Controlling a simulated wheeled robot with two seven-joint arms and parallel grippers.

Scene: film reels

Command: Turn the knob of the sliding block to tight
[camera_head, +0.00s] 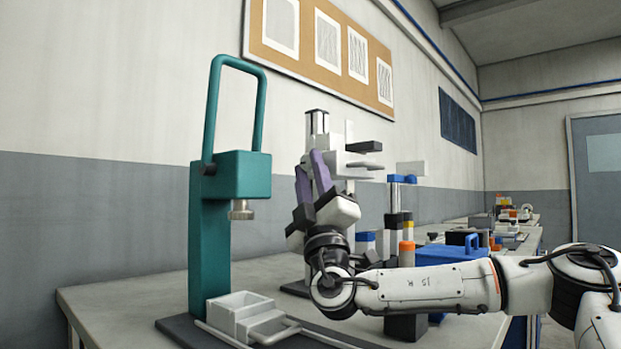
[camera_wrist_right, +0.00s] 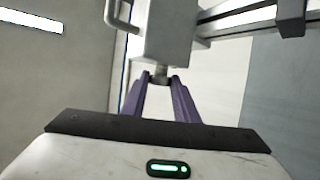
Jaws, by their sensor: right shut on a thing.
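The sliding block (camera_head: 340,163) is a light grey block on an upright post (camera_head: 317,122) in the middle of the head view. The block also shows in the right wrist view (camera_wrist_right: 166,35), with a bent handle on its left. Its knob (camera_wrist_right: 160,68) is a small grey metal stub beneath the block. My right gripper (camera_wrist_right: 160,79) has its purple fingers shut on the knob. In the head view my right gripper (camera_head: 312,165) reaches up in front of the post, and the knob is hidden there. I cannot read any tight mark. My left gripper is not in view.
A teal press (camera_head: 210,240) with a loop handle stands on the left of the table (camera_head: 110,295). Blue and orange items and a blue box (camera_head: 450,253) stand to the right, behind my right arm.

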